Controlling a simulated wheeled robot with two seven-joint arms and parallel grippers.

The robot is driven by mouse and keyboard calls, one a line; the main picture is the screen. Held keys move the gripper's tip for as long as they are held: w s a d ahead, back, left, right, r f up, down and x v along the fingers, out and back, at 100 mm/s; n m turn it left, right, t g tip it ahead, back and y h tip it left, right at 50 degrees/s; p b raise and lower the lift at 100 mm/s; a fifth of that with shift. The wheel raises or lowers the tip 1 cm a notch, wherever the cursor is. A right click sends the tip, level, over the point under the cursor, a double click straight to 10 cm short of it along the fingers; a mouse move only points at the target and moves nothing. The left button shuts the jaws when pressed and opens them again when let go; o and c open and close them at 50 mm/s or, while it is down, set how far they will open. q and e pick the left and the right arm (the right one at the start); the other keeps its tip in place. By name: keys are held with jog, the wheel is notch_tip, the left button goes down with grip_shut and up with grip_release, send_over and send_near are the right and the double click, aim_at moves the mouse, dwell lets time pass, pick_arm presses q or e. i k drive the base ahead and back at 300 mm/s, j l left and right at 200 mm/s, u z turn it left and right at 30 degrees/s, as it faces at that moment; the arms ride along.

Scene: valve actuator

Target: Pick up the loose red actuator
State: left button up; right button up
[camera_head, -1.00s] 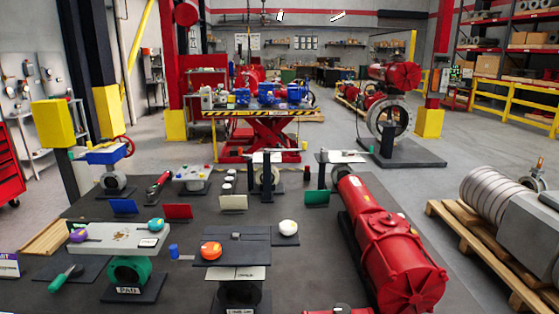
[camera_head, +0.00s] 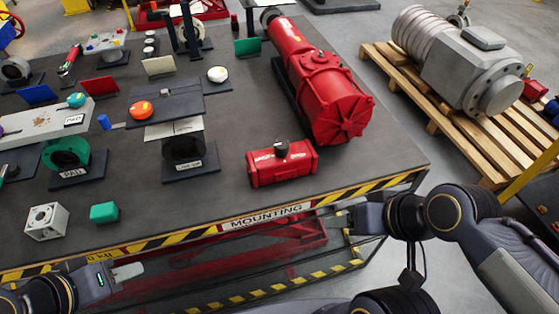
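A small red actuator (camera_head: 283,166) with a black knob on top lies loose on the dark table, near its front edge. A much larger red actuator (camera_head: 318,82) lies behind it to the right. My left gripper (camera_head: 128,271) is at the lower left, in front of the table edge and well apart from the small actuator. Its pale fingers show edge-on, so their opening is unclear. My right gripper (camera_head: 343,222) is by the table's front right edge, to the lower right of the small actuator and apart from it. Its fingers are too dark and small to judge.
The table's striped front edge (camera_head: 180,237) carries a MOUNTING label. A green block (camera_head: 104,212) and a silver cube (camera_head: 46,222) sit at the left front. A black valve stand (camera_head: 184,148) is left of the small actuator. A wooden pallet (camera_head: 450,120) stands at right.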

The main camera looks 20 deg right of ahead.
aim_at(263, 167)
jog(key=l+u, duration=0.2)
jog(key=u, duration=0.3)
jog(key=i+l+u, duration=0.1)
jog(key=l+u, duration=0.5)
jog(key=l, duration=0.15)
